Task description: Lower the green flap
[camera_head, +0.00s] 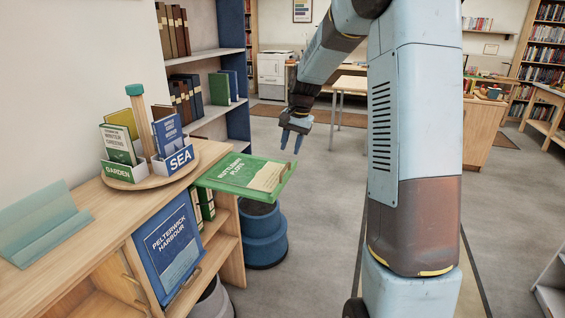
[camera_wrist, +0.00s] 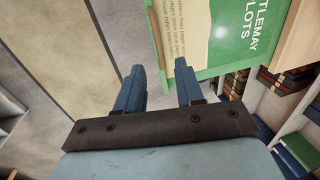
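The green flap (camera_head: 232,171) is a green panel with white lettering and a cream patch. It is raised and sticks out nearly level from the front of the wooden shelf unit. In the wrist view the flap (camera_wrist: 205,38) fills the upper middle, with its green edge close to the right finger's tip. My gripper (camera_head: 291,146) is open and empty, above and beyond the flap's outer end in the head view. Its two blue fingers (camera_wrist: 160,74) are apart with floor visible between them. I cannot tell whether a finger touches the flap.
A blue flap (camera_head: 171,249) hangs down left of the green one. A round wooden stand (camera_head: 128,184) with booklets and a teal holder (camera_head: 42,224) sit on the unit's top. A blue step stool (camera_head: 263,239) stands under the green flap. The floor right of it is clear.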

